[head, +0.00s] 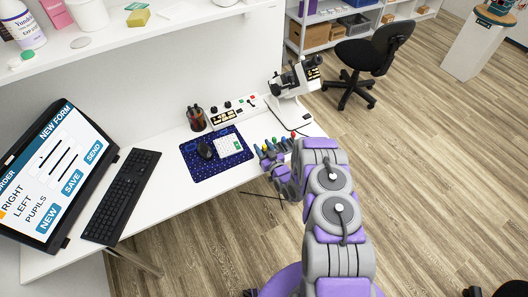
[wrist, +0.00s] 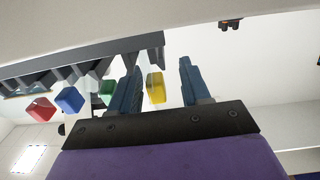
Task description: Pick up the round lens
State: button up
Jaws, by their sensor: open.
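No round lens disc can be made out for certain. A row of small colour-ended pieces stands at the desk's front edge in the head view, partly hidden by my arm. In the wrist view they show as a yellow piece (wrist: 156,88), a green piece (wrist: 107,92), a blue piece (wrist: 70,100) and a red piece (wrist: 41,109) along a dark rack (wrist: 90,59). My gripper (wrist: 160,64) is open, with its two blue fingers apart. The yellow piece appears between the fingers in the picture; I see no contact. In the head view the fingertips are hard to tell apart from the row.
The white desk (head: 165,160) holds a blue mouse mat (head: 200,171), a keyboard (head: 122,195), a monitor (head: 50,175), a control panel (head: 232,112) and a white optical instrument (head: 290,95). A black chair (head: 372,60) stands beyond. The wooden floor (head: 430,160) at right is clear.

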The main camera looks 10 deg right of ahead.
jog(key=shift+x, duration=0.75)
jog(key=shift+d, duration=0.35)
jog(key=c, duration=0.3)
jog(key=shift+a, duration=0.35)
grip_shut()
jog(key=shift+d, duration=0.15)
